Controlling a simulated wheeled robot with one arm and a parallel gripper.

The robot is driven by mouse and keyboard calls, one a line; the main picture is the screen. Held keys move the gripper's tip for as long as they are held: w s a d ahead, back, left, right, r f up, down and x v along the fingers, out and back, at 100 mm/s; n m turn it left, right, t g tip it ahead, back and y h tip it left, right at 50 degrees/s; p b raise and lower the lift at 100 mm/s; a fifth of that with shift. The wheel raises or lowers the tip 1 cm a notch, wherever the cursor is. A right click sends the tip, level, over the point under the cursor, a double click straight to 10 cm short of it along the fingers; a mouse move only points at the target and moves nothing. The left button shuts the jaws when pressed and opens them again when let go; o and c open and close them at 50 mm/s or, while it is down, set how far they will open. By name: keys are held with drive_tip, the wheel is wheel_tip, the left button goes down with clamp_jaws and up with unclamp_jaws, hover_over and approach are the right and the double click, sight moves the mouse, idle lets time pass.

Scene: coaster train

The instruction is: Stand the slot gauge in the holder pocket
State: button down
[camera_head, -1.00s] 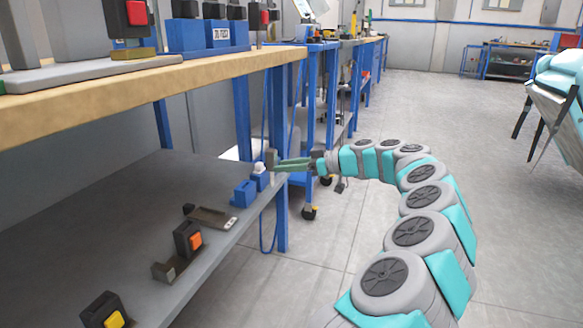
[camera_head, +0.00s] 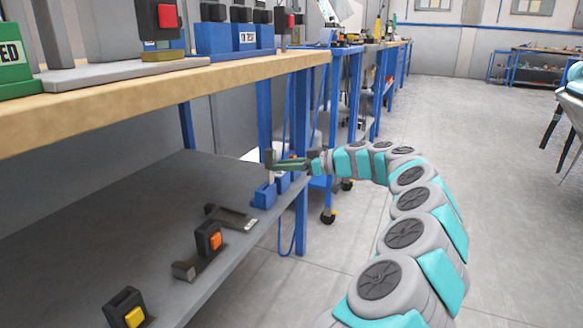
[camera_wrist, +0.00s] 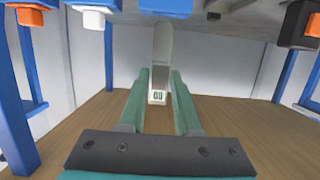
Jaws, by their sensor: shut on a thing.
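The slot gauge is a flat grey strip with a small marked white label. It shows between the fingers in the wrist view (camera_wrist: 162,45) and upright at the fingertips in the head view (camera_head: 269,159). My gripper (camera_head: 274,163) has green fingers (camera_wrist: 158,97) and is shut on the gauge, just above the lower shelf. A blue block (camera_head: 264,196), which looks like the holder, stands on the shelf below the gauge; it also shows at the wrist view's top edge (camera_wrist: 152,6). The gauge is apart from it, and its pocket opening cannot be made out.
The wrist picture looks upside down. A wooden bench top (camera_head: 180,95) overhangs the grey shelf (camera_head: 90,215). A blue bench leg (camera_head: 303,150) is close by the gripper. A flat grey part (camera_head: 235,217) and black blocks with orange (camera_head: 209,238) and yellow (camera_head: 127,308) faces lie nearer.

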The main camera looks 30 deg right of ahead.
sight(272, 181)
drive_tip(key=shift+x, duration=1.1)
drive_tip(key=shift+f, duration=2.45)
idle(0.8)
drive_tip(key=c, duration=0.5)
unclamp_jaws()
drive_tip(key=shift+d, duration=0.1)
drive_tip(key=v, duration=0.7)
drive_tip(key=shift+s+d+r, duration=0.1)
drive_tip(key=shift+s+d, duration=0.05)
drive_tip(key=shift+s, duration=0.15)
